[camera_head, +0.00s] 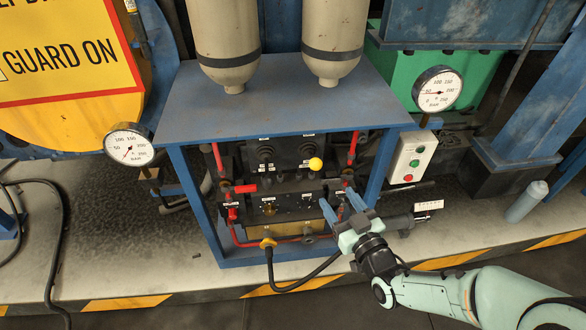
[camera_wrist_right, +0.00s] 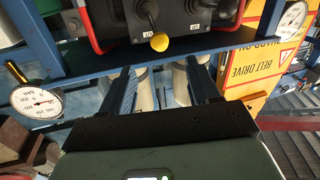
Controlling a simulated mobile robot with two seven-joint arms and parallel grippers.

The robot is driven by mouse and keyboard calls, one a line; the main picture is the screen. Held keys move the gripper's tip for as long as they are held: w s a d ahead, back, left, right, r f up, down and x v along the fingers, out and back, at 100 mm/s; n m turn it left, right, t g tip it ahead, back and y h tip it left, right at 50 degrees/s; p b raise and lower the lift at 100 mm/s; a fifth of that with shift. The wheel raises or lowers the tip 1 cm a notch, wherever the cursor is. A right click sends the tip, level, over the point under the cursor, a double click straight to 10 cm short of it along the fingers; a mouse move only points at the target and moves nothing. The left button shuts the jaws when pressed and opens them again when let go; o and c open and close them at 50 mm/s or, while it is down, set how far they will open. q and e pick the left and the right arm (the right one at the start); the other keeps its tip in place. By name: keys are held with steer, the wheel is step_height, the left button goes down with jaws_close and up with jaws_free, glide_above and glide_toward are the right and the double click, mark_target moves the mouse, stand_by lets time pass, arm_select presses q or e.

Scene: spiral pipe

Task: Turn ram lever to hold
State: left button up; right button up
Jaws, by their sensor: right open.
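A lever with a yellow ball knob (camera_head: 315,163) stands out from the dark control panel (camera_head: 285,153) inside the blue frame. I cannot read the small labels, so I cannot tell for sure that it is the ram lever. The yellow knob also shows in the right wrist view (camera_wrist_right: 159,41), just beyond the fingertips and roughly between them. My right gripper (camera_head: 343,203) is open and empty, below and to the right of the knob in the head view. Its two dark fingers (camera_wrist_right: 160,70) stand wide apart in the wrist view and appear clear of the knob. My left gripper is not in view.
The blue frame (camera_head: 280,105) has posts on both sides of the panel. A red handle (camera_head: 243,188) and red pipes are at its left. A push-button box (camera_head: 408,158) is on the right. A black hose (camera_head: 285,288) hangs below. Gauges flank the frame.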

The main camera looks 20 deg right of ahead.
mark_target(318, 169)
steer(key=w, duration=1.3)
steer(key=shift+w+d+r, duration=0.1)
steer(key=shift+d+r, duration=0.15)
steer(key=shift+d, duration=0.1)
steer(key=shift+b, duration=0.3)
jaws_close()
